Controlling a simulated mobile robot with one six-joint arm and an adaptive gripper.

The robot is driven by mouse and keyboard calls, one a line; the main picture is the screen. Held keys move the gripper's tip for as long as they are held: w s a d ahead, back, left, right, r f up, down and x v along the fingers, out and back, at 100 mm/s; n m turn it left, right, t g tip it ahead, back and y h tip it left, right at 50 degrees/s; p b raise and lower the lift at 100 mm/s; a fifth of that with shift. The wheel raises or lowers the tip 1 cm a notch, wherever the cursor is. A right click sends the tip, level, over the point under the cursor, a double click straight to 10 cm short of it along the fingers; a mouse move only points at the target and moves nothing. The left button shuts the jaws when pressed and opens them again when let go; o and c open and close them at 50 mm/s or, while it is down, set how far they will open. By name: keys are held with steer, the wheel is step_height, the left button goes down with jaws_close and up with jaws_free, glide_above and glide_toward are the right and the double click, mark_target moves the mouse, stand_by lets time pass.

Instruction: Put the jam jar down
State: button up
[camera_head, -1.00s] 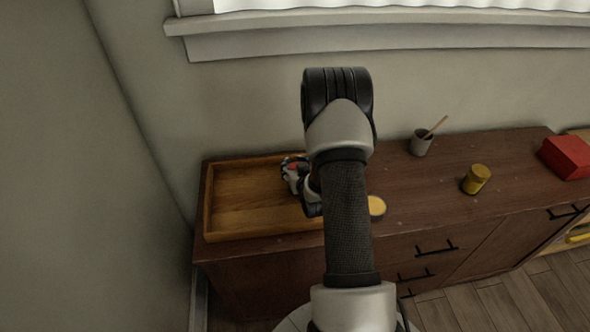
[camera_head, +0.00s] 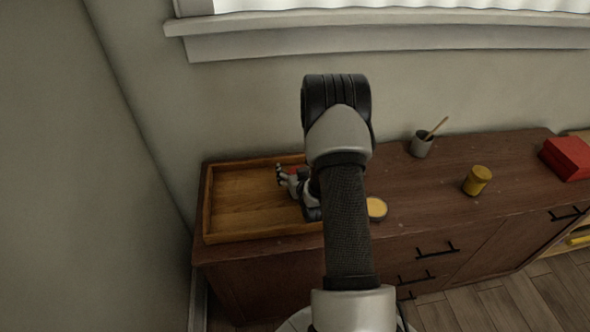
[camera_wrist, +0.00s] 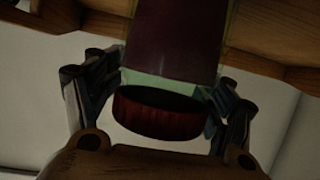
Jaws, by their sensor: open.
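The jam jar (camera_wrist: 178,42) has dark purple contents and a dark red lid (camera_wrist: 160,112). In the wrist view it is between the two fingers of my gripper (camera_wrist: 163,98), which is open around it. Whether a finger still touches the glass is unclear. The rest of the jar is hidden there by my arm. The jar's base is out of the wrist view, so its contact with the tray cannot be seen.
The tray's left part is empty. On the dark wooden sideboard (camera_head: 440,185) stand a round yellow-topped container (camera_head: 376,209) close right of my arm, a yellow jar (camera_head: 477,181), a grey cup with a wooden stick (camera_head: 421,145) and a red box (camera_head: 567,158). The wall is close behind.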

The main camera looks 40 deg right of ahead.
steer(key=shift+r, duration=0.25)
steer(key=p+v, duration=0.2)
steer(key=v, duration=1)
steer(key=w+a+r+n+g+y, duration=0.2)
steer(key=a+r+n+g+y, duration=0.1)
steer(key=a+r, duration=1.15)
steer(key=s+a+r+n+g+y, duration=0.1)
steer(key=s+a+r, duration=0.4)
steer(key=s, duration=0.5)
steer(key=s+a+r+n+g+y, duration=0.1)
steer(key=s+a+r+g, duration=0.2)
steer(key=s+a+r, duration=0.2)
steer(key=s+a, duration=0.3)
steer(key=s, duration=0.3)
steer(key=shift+y, duration=0.4)
